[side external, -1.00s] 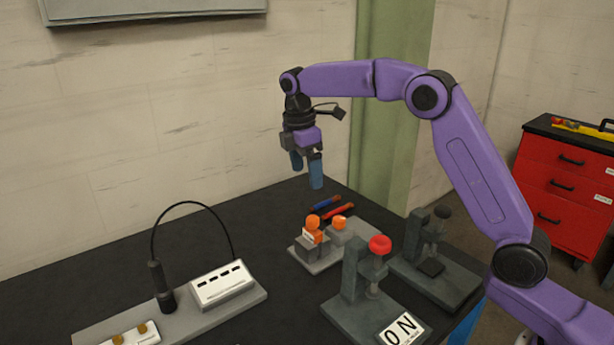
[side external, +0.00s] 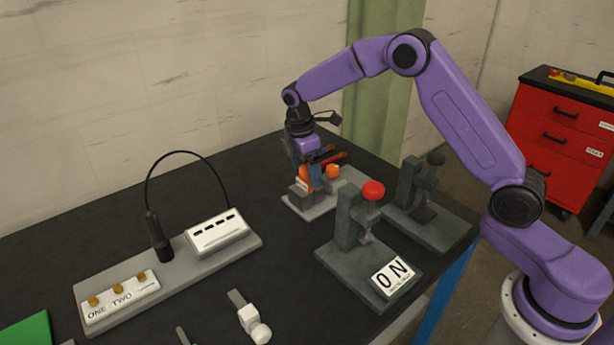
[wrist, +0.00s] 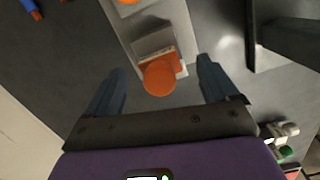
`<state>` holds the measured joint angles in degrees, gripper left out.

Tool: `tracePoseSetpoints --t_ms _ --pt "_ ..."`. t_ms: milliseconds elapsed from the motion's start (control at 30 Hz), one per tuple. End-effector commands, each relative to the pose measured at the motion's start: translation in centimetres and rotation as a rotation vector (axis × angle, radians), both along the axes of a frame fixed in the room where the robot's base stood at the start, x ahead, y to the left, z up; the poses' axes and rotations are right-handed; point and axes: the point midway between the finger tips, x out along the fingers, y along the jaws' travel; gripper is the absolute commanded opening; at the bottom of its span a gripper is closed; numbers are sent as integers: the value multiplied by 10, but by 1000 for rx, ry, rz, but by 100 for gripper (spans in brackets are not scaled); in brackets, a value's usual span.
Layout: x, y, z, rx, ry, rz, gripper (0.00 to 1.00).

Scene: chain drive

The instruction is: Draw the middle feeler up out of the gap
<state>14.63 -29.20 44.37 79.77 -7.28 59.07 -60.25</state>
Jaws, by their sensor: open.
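An orange feeler (wrist: 160,78) with a round knob stands at a small grey block with a white label, on a light grey base plate (wrist: 122,28). It also shows beside my blue fingers in the side view (side external: 304,174). My gripper (wrist: 160,66) is open above it, with one finger on each side of the knob and a gap visible on both sides. The gripper (side external: 306,176) points down low over the plate. A second orange knob (side external: 333,170) stands farther back on the same plate. I cannot tell separate feelers apart at the gap.
A dark grey stand with a red knob (side external: 373,191) and an "ON" plate is to the right; another dark stand (side external: 430,205) is behind it. Red-handled pliers (side external: 328,158) lie behind the gripper. A console with a cable (side external: 165,275) is at left. Black table between is clear.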

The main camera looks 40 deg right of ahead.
Motion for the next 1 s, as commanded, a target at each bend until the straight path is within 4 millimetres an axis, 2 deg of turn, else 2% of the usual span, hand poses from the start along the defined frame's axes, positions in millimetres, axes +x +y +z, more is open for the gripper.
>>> tracePoseSetpoints --t_ms 33,200,600,667,700,833,1000 --pt "-1 -1 -8 -1 4 1 87" --pt "-1 -2 -23 -1 2 1 87" --pt "-1 -3 -28 0 0 0 87" --pt "-1 -3 -28 0 0 0 71" --pt "-1 -3 -28 0 0 0 58" --pt "-1 -3 -28 0 1 0 16" --pt "-1 -3 -26 0 0 0 16"
